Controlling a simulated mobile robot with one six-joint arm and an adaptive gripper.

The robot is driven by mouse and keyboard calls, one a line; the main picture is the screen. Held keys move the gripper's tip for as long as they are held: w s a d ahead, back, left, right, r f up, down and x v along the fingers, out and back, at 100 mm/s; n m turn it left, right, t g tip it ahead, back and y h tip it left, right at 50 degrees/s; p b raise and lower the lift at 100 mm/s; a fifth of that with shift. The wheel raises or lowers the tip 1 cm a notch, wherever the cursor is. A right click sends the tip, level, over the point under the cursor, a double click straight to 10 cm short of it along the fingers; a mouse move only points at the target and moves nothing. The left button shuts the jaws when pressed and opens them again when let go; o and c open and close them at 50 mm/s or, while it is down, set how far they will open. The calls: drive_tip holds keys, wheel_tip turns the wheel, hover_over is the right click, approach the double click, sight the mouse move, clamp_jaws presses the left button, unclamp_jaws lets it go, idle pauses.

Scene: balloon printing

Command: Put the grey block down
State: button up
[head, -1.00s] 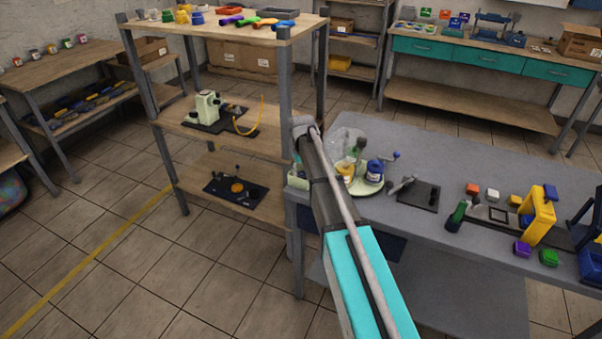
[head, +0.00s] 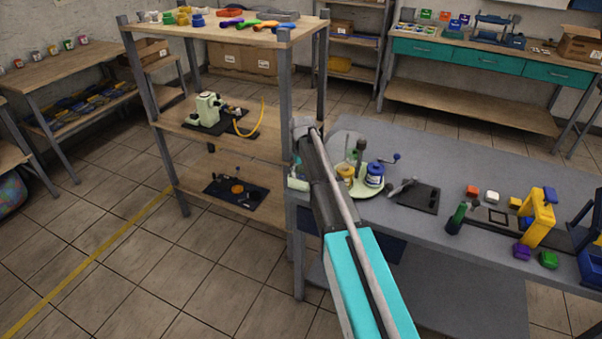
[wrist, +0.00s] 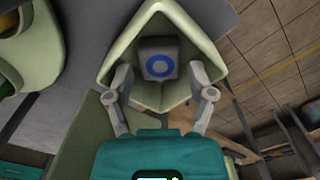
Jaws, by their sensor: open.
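The grey block (wrist: 158,58) has a blue ring on its face. In the wrist view it sits inside a pale green, pointed-ended holder (wrist: 112,62), with the holder's walls around it. My gripper (wrist: 166,86) is open, one finger on each side of the block, with its fingertips at or inside the holder's opening. Whether the fingers touch the block I cannot tell. In the head view my arm hides the block and most of the gripper. A small pale green piece (head: 298,184) shows at the table's left corner beside my arm.
A round pale green tray (head: 371,191) with a yellow jar (head: 345,173) and a blue jar (head: 375,175) stands close by on the grey table (head: 440,150). A wooden shelf unit (head: 225,140) stands just left. A dark plate (head: 416,196) lies farther right.

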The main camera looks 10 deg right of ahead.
sight(302, 177)
wheel_tip(302, 177, up, 12)
drive_tip(key=p, duration=1.1)
drive_tip(key=shift+f, duration=0.2)
idle(0.4)
drive_tip(key=s+m, duration=0.1)
drive_tip(key=s, duration=2.8)
drive_tip(key=shift+s+a+m, duration=0.15)
drive_tip(key=shift+m, duration=0.25)
drive_tip(key=shift+c, duration=0.9)
